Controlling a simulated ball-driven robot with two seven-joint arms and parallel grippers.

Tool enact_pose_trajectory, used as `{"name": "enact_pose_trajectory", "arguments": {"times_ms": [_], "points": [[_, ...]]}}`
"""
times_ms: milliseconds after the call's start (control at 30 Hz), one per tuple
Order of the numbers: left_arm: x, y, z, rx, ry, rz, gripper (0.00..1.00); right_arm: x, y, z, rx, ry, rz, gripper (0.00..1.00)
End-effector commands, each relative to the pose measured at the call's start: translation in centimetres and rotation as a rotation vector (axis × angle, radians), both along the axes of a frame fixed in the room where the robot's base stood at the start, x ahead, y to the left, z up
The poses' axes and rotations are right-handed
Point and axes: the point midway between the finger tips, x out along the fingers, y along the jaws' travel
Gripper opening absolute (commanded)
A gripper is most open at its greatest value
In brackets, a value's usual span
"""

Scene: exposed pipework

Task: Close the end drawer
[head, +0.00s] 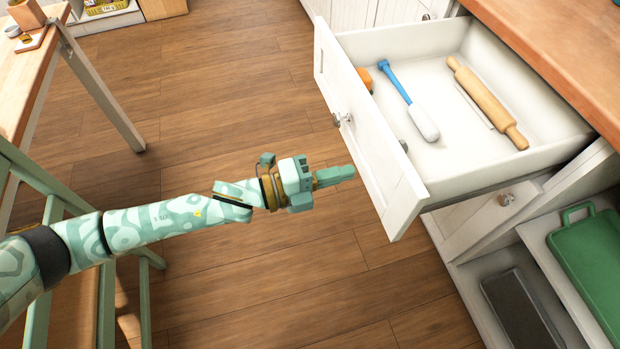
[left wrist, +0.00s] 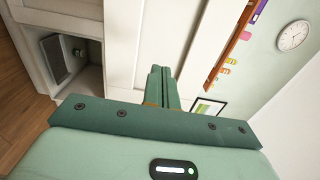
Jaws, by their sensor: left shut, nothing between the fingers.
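The white end drawer (head: 371,134) stands pulled out from the counter in the head view. Inside it lie a rolling pin (head: 487,101), a spatula with a blue handle (head: 408,100) and an orange item (head: 365,79) partly hidden by the front panel. A metal knob (head: 342,118) is on the drawer front. My left gripper (head: 350,172) is shut and empty, with its fingertips close to the drawer front, below the knob. I cannot tell whether they touch. In the left wrist view the shut fingers (left wrist: 160,88) point at white panelling. My right gripper is not in view.
A wooden countertop (head: 560,45) runs above the drawer. Below are another knobbed front (head: 470,222), a green tray (head: 592,262) and a dark item (head: 523,308) on open shelving. A table (head: 28,85) and green-framed furniture (head: 45,180) stand at the left. The wooden floor between is clear.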

Motion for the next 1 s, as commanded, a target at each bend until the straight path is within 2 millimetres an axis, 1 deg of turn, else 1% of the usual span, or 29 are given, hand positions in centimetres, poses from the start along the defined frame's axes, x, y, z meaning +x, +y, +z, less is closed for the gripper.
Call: {"name": "enact_pose_trajectory", "arguments": {"times_ms": [33,100,200,300,500,667,867,1000], "points": [[0.3,-0.8,-0.4,-0.003,0.001,-0.001,0.00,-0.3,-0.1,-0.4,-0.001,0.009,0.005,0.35],[0.7,-1.8,-0.3,-0.001,0.001,-0.001,0.00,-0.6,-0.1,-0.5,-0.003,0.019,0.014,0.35],[1.0,-2.7,-0.3,0.000,0.001,0.001,0.00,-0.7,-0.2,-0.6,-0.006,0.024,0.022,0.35],[1.2,-3.3,-0.1,-0.001,0.000,0.001,0.00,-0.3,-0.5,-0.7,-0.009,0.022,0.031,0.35],[1.3,-3.4,0.0,0.001,0.000,0.001,0.00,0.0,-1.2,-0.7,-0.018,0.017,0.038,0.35],[1.3,-3.4,0.0,0.000,0.000,0.001,0.00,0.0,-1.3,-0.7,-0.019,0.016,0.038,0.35],[1.4,-3.7,0.1,0.000,-0.001,0.001,0.00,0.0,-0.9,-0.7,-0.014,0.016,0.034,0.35],[1.7,-4.6,0.1,-0.001,0.000,0.001,0.00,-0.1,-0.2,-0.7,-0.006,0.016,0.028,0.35]]}}
